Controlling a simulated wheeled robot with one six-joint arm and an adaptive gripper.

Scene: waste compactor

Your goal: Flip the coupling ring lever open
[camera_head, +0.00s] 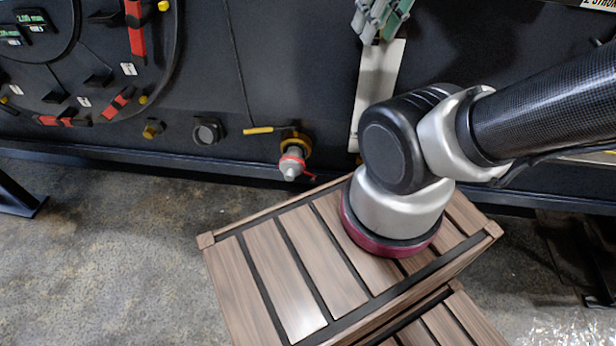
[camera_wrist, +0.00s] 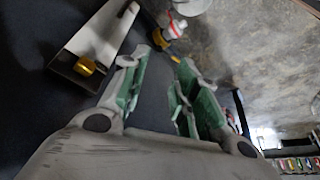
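The pipe coupling (camera_head: 292,162) sticks out low on the dark machine panel, with a grey nozzle end and a red-and-white ring. A small red lever (camera_head: 311,177) shows at the ring's right side. A yellow handle (camera_head: 257,130) points left above it. My gripper (camera_head: 377,18), grey with green pads, is in front of the panel, above and right of the coupling. In the wrist view my gripper (camera_wrist: 158,68) is open and empty, apart from the coupling.
A slatted wooden crate (camera_head: 265,275) stands on the floor in front of the panel. A pale upright plate (camera_head: 378,85) is on the panel right of the coupling. A round port (camera_head: 207,131) and red handles (camera_head: 118,103) are to the left.

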